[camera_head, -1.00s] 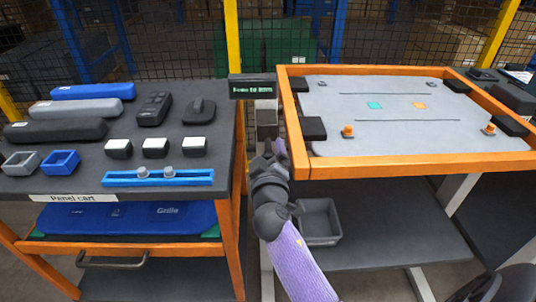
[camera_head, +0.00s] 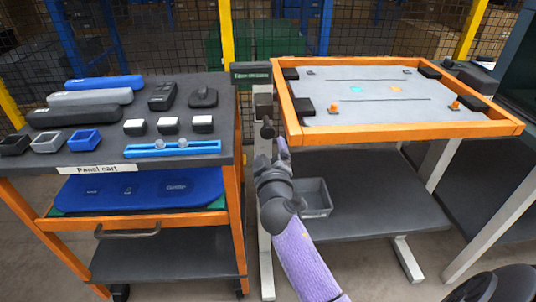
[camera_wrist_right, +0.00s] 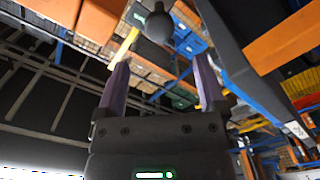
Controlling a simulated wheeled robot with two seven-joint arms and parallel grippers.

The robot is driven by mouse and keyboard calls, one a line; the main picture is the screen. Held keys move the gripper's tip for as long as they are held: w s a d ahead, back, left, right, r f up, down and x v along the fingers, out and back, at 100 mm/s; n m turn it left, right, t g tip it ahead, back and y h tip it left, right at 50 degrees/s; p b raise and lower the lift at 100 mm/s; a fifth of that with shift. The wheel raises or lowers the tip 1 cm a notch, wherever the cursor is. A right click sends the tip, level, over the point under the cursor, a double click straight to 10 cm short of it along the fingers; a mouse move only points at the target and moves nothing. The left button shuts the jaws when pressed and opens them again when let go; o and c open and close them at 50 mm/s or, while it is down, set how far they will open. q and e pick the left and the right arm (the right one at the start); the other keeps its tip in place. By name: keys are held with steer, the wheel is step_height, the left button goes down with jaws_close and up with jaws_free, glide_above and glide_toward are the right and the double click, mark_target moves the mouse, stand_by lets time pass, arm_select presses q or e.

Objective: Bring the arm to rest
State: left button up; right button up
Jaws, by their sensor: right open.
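My right arm, with its purple sleeve, comes up from the bottom of the head view. Its right gripper (camera_head: 282,146) is in front of the gap between the panel cart (camera_head: 215,112) and the orange-framed table (camera_head: 400,131). In the right wrist view the two purple fingers of this gripper (camera_wrist_right: 161,66) stand apart, with nothing between them. A dark round knob (camera_wrist_right: 158,26) shows beyond the fingertips there. The knob (camera_head: 267,130) also shows on the post in the head view, close to the gripper; whether they touch cannot be told. My left gripper is not in view.
A small display (camera_head: 250,72) tops the post. The cart holds long blue, grey and black parts, small bins and a blue rail (camera_head: 172,148). A grey bin (camera_head: 315,198) sits on the table's lower shelf, beside my arm. Floor shows at the front.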

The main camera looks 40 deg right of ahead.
steer(key=s+a+f+n+g+y, duration=0.15)
steer(key=s+f, duration=0.35)
steer(key=f, duration=0.5)
steer(key=s+a+f+g+y, duration=0.3)
steer(key=s+f, duration=0.2)
steer(key=f, duration=0.5)
steer(key=s+a+f+g+y, duration=0.25)
steer(key=s+f, duration=0.25)
steer(key=f, duration=0.5)
steer(key=s+f+g, duration=0.3)
steer(key=s, duration=0.8)
steer(key=s+a+f+m+g, duration=0.1)
steer(key=s+f+g, duration=0.2)
steer(key=s, duration=0.8)
steer(key=s+f+g+y, duration=0.1)
steer(key=s+f+g, duration=0.2)
steer(key=s, duration=0.8)
step_height(320, 180, down, 2)
steer(key=shift+s+a+f+m, duration=0.1)
steer(key=shift+s+a+m, duration=0.15)
steer(key=shift+s+m, duration=0.1)
